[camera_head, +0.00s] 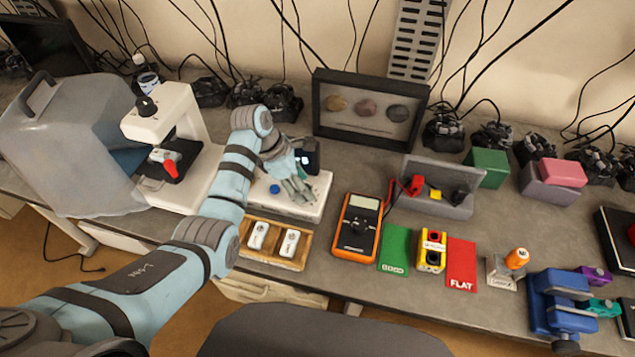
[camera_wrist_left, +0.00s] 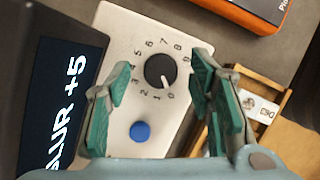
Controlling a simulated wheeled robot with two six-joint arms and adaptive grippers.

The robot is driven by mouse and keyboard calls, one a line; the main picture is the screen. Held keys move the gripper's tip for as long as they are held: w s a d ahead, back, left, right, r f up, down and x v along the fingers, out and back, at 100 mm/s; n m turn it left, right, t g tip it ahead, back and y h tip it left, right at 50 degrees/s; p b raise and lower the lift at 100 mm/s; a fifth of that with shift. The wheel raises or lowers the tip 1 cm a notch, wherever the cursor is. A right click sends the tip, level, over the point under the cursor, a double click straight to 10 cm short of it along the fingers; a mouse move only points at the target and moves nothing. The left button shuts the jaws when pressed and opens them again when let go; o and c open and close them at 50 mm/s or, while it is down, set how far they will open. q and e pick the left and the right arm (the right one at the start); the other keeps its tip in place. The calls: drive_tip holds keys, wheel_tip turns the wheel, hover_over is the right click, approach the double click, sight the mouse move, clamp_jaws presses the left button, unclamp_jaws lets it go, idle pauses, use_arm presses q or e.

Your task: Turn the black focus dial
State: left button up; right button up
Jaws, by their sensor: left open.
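The black focus dial (camera_wrist_left: 161,71) is a round knob with a white pointer, set in a white panel (camera_wrist_left: 112,22) with numbers around it. In the left wrist view its pointer faces down and slightly right, near the 0 and 1. My left gripper (camera_wrist_left: 160,95) is open, with one teal-padded finger on each side of the dial. I see gaps between the pads and the dial. In the head view my left gripper (camera_head: 295,187) is over the white device base (camera_head: 318,186) and hides the dial. My right gripper is not in view.
A blue button (camera_wrist_left: 140,131) sits below the dial, and a dark screen reading "BLUR +5" (camera_wrist_left: 65,90) stands at the left. In the head view a wooden tray (camera_head: 243,257) lies in front of the device, with an orange multimeter (camera_head: 357,228) to its right.

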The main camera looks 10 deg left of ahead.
use_arm(q)
drive_tip(key=shift+w+d+f, duration=0.1)
drive_tip(key=shift+w+f, duration=0.15)
drive_tip(key=shift+f, duration=0.35)
drive_tip(key=shift+s+r, duration=0.15)
drive_tip(key=shift+s, duration=0.05)
drive_tip(key=shift+c, duration=0.2)
drive_tip(key=shift+s, duration=0.15)
drive_tip(key=c, duration=1.1)
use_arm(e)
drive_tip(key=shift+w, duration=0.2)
